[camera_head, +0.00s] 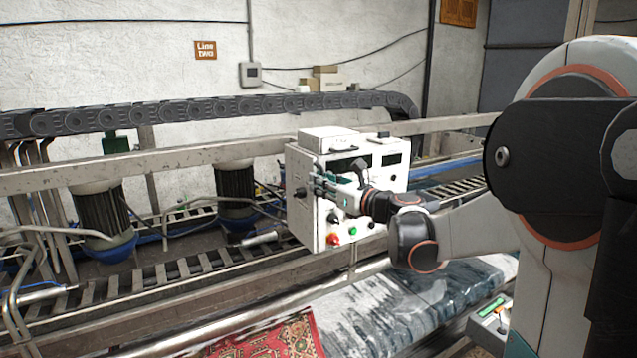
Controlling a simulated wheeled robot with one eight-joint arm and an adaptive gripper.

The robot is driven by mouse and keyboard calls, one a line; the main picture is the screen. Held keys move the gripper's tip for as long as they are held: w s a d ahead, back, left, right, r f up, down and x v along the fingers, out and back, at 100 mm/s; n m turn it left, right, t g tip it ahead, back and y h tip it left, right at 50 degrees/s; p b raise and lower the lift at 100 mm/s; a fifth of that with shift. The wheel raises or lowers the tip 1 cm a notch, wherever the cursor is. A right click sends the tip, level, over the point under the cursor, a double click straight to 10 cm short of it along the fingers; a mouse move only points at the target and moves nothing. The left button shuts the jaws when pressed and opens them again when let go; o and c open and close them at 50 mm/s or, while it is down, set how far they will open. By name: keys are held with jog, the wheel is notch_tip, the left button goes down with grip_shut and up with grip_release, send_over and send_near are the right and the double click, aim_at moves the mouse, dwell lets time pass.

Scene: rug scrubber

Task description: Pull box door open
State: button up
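A white control box (304,218) stands on the machine frame near the middle of the head view. Its front carries a green button, a red button, small knobs and dark displays. My arm reaches in from the right, and my gripper (322,186) is at the upper front of the box, beside a dark knob on its left edge. The fingers overlap the box face in the picture, so I cannot tell whether they touch it or are open or shut. The wrist hides part of the front. The door looks closed, though its edges are hard to make out.
Metal rails (175,164) and a black cable chain (190,108) run behind the box. Two motors with blue bases (106,246) stand to the left. A red patterned rug (278,338) and a wet grey-blue surface (400,300) lie below in front. A small panel (492,322) is at lower right.

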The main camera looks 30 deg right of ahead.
grip_shut()
jog(key=shift+a, duration=0.1)
jog(key=w+a+m+h+b, duration=0.35)
jog(key=a+h, duration=0.25)
jog(key=a, duration=0.7)
jog(key=w+a+m+g+h+b, duration=0.2)
jog(key=w+a+m+h, duration=0.3)
jog(key=w, duration=0.6)
jog(key=shift+w+a+h+b, duration=0.3)
jog(key=shift+a+h+b, duration=0.1)
jog(key=shift+a+h, duration=1)
jog(key=shift+m, duration=0.25)
